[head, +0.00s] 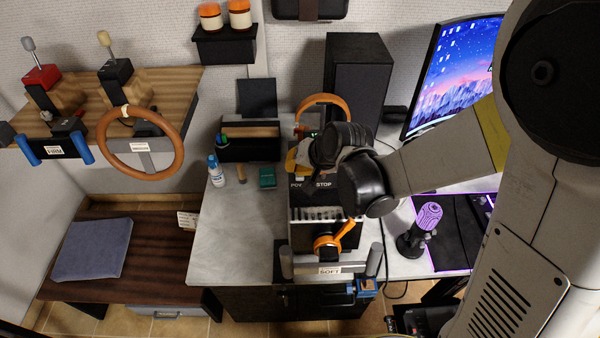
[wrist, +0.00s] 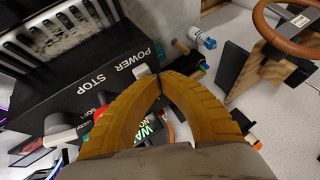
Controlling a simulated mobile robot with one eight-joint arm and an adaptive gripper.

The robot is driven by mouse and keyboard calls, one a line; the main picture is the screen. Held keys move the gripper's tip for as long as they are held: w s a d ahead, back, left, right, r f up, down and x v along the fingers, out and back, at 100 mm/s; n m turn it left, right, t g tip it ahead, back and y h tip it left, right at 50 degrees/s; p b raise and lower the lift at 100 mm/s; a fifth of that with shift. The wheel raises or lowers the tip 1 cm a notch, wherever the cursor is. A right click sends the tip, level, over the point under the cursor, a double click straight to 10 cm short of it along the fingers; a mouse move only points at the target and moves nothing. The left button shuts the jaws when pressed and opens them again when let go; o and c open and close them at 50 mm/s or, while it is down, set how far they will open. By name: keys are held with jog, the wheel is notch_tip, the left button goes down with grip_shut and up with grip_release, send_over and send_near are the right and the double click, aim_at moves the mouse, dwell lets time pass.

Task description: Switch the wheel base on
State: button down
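The wheel base (head: 299,236) is a black box with a slotted vent, on the grey desk in the middle of the head view. Its top edge reads POWER and STOP, partly hidden by my arm. In the wrist view the wheel base (wrist: 98,82) fills the upper left. A small pale switch (wrist: 140,71) sits beside the word POWER. My gripper (wrist: 158,76) has its yellow fingers curved together with the tips meeting, close to that switch; whether they touch it I cannot tell. In the head view my gripper (head: 298,160) is over the base's back edge, mostly hidden.
A black speaker (head: 357,80) and a monitor (head: 455,75) stand behind. A purple-lit microphone (head: 428,216) is at right. A brown steering wheel (head: 174,174) is on the left shelf.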

jog(key=shift+r, duration=0.2)
notch_tip(320, 180, up, 6)
jog(key=p, duration=0.4)
jog(key=shift+f, duration=0.1)
